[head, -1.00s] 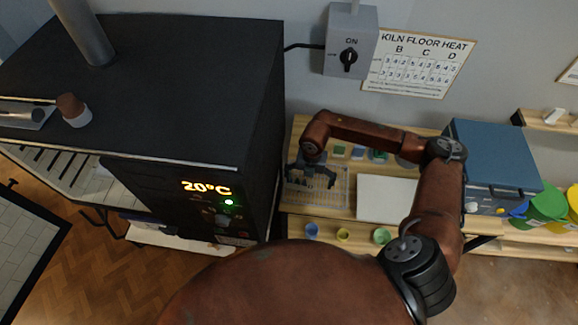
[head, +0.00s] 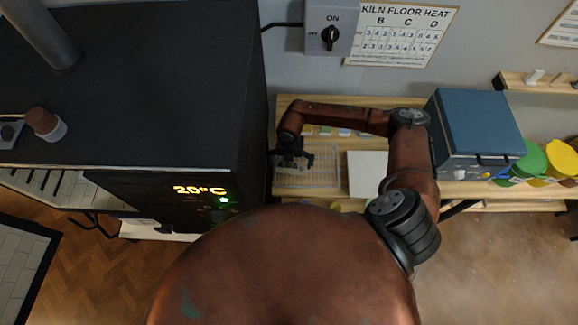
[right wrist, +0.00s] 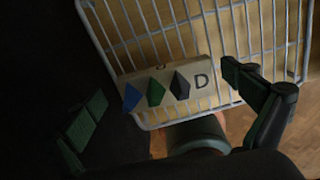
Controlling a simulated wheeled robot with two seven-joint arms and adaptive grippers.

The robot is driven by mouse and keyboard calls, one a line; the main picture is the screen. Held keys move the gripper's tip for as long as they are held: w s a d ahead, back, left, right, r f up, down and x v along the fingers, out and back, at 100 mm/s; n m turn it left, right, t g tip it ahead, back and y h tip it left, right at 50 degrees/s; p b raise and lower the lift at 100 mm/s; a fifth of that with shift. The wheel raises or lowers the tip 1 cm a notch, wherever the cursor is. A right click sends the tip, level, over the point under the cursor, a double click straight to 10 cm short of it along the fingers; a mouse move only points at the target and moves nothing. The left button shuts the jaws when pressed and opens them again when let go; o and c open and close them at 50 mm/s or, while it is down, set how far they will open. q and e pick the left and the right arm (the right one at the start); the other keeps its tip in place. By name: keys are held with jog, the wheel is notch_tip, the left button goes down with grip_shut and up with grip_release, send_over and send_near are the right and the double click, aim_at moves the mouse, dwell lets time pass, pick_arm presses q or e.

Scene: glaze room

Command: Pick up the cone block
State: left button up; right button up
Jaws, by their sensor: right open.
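The cone block (right wrist: 203,80) is a pale bar with a letter D and another letter partly hidden. Blue, green and dark cones show along it. In the right wrist view it lies at the edge of a white wire rack (right wrist: 185,38). My right gripper (right wrist: 164,90) is open, with one finger to each side of the block in that view; I see no contact, and the height gap is unclear. In the head view my right gripper (head: 291,160) is over the left part of the rack (head: 322,172), and the block cannot be made out. My left gripper is not in view.
The black kiln (head: 150,90) stands close to the left of my right gripper. A white board (head: 367,172) lies right of the rack on the wooden bench. A blue box (head: 478,125) and coloured tubs (head: 530,160) are further right. Small coloured pieces sit behind my forearm.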

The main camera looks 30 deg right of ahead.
jog(key=shift+s+r, duration=0.15)
jog(key=shift+s, duration=0.35)
jog(key=shift+c, duration=0.4)
jog(key=shift+w, duration=0.15)
jog(key=shift+c, duration=0.8)
jog(key=shift+w, duration=0.1)
jog(key=shift+c, duration=0.7)
jog(key=c, duration=0.8)
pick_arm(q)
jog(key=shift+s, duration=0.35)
pick_arm(e)
jog(key=shift+c, duration=0.2)
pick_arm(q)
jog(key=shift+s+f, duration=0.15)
pick_arm(e)
jog(key=shift+r, duration=0.1)
